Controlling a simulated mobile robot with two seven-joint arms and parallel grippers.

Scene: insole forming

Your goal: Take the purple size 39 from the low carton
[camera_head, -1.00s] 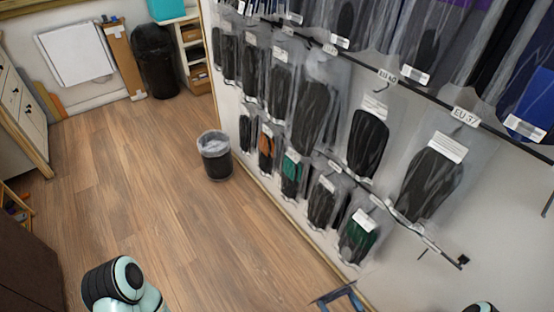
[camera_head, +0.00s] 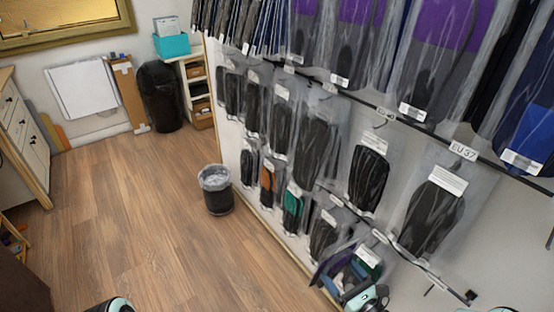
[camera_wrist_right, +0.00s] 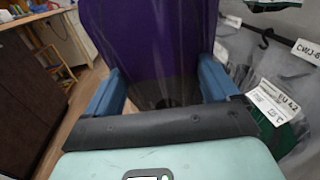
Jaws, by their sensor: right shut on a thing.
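My right gripper (camera_wrist_right: 160,88) is shut on a purple insole packet (camera_wrist_right: 150,35) in the right wrist view. The packet has a purple upper part and a dark lower part between the two blue fingers. No size label on it can be read. In the head view my right gripper (camera_head: 343,287) is low at the bottom, in front of the lowest hanging row, with the purple packet partly visible beside it. My left gripper is out of view; only a bit of my left arm shows. No low carton can be made out.
A wall rack of bagged insoles (camera_head: 430,215) fills the right side, close to my right gripper. A label reading EU 42 (camera_wrist_right: 275,100) hangs to its right. A waste bin (camera_head: 216,190) stands on the open wooden floor (camera_head: 130,210). A black bin (camera_head: 160,95) is farther back.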

